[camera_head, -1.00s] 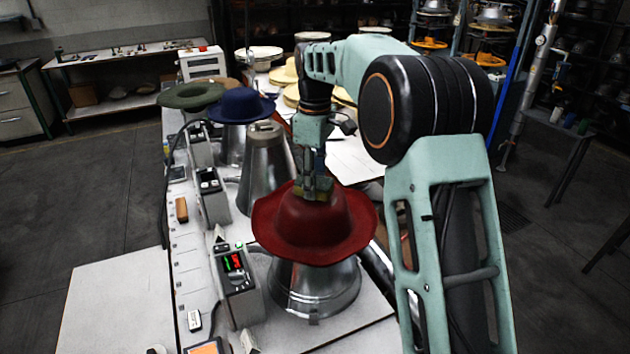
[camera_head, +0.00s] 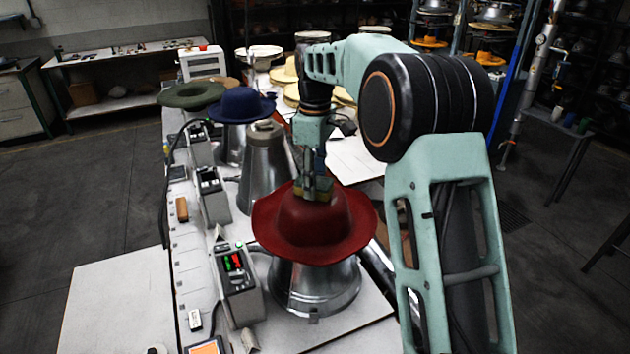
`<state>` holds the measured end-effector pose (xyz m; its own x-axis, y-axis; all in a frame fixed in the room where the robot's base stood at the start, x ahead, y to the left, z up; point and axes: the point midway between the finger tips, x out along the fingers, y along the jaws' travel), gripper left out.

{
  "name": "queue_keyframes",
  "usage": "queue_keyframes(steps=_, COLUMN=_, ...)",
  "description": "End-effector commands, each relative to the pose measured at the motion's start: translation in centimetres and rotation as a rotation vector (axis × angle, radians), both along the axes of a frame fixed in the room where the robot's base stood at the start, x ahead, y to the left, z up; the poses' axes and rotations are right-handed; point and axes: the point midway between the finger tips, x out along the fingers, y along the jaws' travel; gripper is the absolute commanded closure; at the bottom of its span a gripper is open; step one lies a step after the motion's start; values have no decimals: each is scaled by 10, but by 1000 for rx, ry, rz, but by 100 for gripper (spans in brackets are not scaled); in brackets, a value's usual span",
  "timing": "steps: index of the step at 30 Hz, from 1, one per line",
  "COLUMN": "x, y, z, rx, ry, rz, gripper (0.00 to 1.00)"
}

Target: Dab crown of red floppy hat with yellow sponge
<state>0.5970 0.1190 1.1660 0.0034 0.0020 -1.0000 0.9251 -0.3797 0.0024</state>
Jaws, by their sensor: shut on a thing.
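The red floppy hat (camera_head: 314,236) sits on a metal cone-shaped press (camera_head: 314,289) on the long work table, its wide brim spread around it. My gripper (camera_head: 315,190) points down over the crown. It is shut on the yellow sponge (camera_head: 324,196), of which only a small part shows between and below the fingers. The sponge is at the top of the crown and appears to touch it.
A blue hat (camera_head: 242,104) and a green hat (camera_head: 192,95) sit on forms farther back. A bare metal cone (camera_head: 263,172) stands just behind the red hat. Pale hats lie on the table behind my arm.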

Motion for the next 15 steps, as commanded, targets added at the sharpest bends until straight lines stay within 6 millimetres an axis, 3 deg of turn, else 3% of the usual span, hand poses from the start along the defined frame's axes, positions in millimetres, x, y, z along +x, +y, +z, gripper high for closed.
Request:
queue_keyframes(steps=8, x=-1, y=0, z=-2, rx=-2, ry=6, rz=0, gripper=81)
queue_keyframes(steps=15, x=-1, y=0, z=19, rx=-1, ry=5, rz=0, gripper=81)
